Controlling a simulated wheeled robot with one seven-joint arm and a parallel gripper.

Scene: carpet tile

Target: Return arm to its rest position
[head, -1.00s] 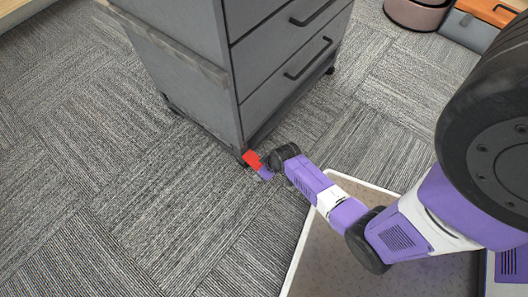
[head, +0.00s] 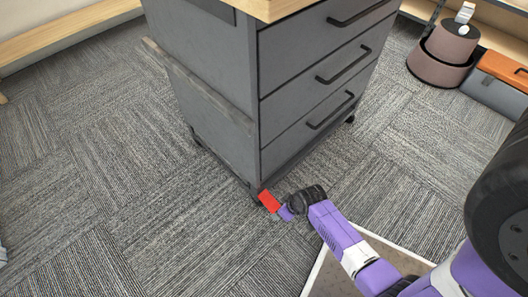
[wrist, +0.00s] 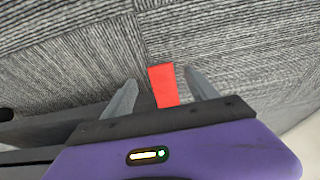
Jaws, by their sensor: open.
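My arm (head: 340,236) reaches from the lower right of the head view down toward the bottom front corner of a grey drawer cabinet (head: 215,105). My gripper (head: 282,210) is low beside that corner; whether it touches the cabinet is unclear. In the wrist view my gripper (wrist: 160,76) has its two grey fingers spread apart. A flat red piece (wrist: 163,86) shows between them, and it also shows at the gripper's end in the head view (head: 269,201). I cannot tell whether it is part of my gripper or a separate thing.
The cabinet has a wooden top and several dark handles. A brown round container (head: 443,55) and a grey box with an orange lid (head: 497,80) stand at the upper right. Carpet (head: 110,200) at the left is clear. A wooden ledge (head: 70,32) runs along the back left.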

